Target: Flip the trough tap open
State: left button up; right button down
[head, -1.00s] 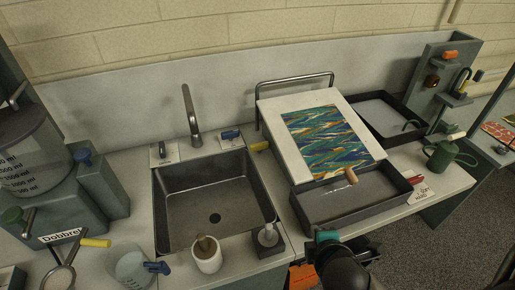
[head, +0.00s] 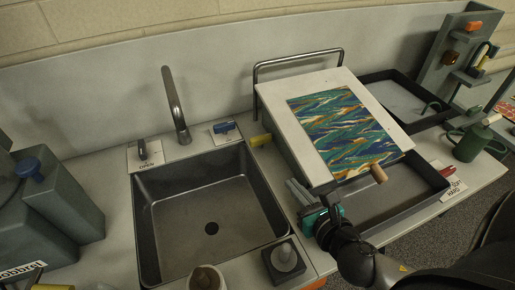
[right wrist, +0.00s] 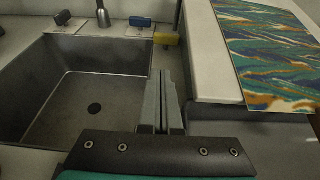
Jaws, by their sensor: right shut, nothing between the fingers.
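Several small levers show, and I cannot tell for certain which is the trough tap. A dark lever (head: 142,149) stands on a white plate marked OPEN behind the sink's left corner. A blue lever (head: 224,127) lies on another plate at the right. A yellow handle (head: 260,140) sticks out beside the sloped board; it also shows in the right wrist view (right wrist: 166,39). My right gripper (head: 298,190) is shut and empty, over the counter strip between sink and dark tray, in front of the yellow handle and apart from it. My left gripper is out of view.
The sink (head: 180,215) with its curved spout (head: 174,105) lies to the left. The sloped board (head: 292,125) carries a marbled sheet (head: 345,130) above a dark tray (head: 435,181). A grey block (head: 284,260) stands at the sink's front right corner. A green can (head: 470,145) stands far right.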

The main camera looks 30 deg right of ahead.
aim_at(251, 144)
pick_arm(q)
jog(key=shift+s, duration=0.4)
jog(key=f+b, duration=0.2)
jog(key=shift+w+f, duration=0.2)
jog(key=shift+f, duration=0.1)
pick_arm(e)
jog(key=x, duration=2)
jog(key=shift+f, duration=0.15)
